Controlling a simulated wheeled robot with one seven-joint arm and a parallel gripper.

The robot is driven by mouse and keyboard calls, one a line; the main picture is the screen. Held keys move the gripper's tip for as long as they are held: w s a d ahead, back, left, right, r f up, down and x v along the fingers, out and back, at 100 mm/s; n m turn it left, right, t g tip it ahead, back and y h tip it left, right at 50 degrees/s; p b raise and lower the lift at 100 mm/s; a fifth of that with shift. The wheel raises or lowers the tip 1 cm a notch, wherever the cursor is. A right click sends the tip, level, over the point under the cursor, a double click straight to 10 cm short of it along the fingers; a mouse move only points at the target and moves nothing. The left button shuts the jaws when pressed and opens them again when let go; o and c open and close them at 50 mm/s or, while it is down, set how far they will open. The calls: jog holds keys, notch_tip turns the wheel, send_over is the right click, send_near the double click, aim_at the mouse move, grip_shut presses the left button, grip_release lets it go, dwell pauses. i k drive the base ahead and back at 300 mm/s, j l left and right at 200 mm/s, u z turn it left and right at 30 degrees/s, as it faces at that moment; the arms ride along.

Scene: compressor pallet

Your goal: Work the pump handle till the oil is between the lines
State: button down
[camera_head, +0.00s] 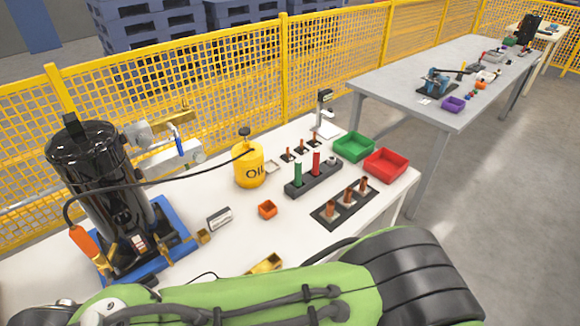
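A black upright compressor (97,170) stands on a blue base (173,225) at the left of the white table. A yellow oil can (249,168) marked "OIL", with a dark cap, stands near the table's middle. A dark hose (150,184) runs from the can to the compressor's left side. An orange handle (84,241) slants beside the compressor's lower left; I cannot tell whether it is the pump handle. No oil level or level lines can be made out. My green arm crosses the foreground, hiding the table's near edge. My gripper is not in view.
An orange cup (267,209), a grey box (219,218) and brass pieces (265,264) lie on the white table (250,235). A dark rack (313,178), a green bin (353,146) and a red bin (386,165) stand right. A yellow fence (225,85) runs behind.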

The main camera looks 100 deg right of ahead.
aim_at(244, 132)
jog(key=z, duration=0.85)
jog(key=k+l+z, duration=0.1)
jog(key=z, duration=1.2)
jog(key=l+z, duration=0.15)
jog(key=z, duration=0.7)
jog(key=k+l, duration=0.05)
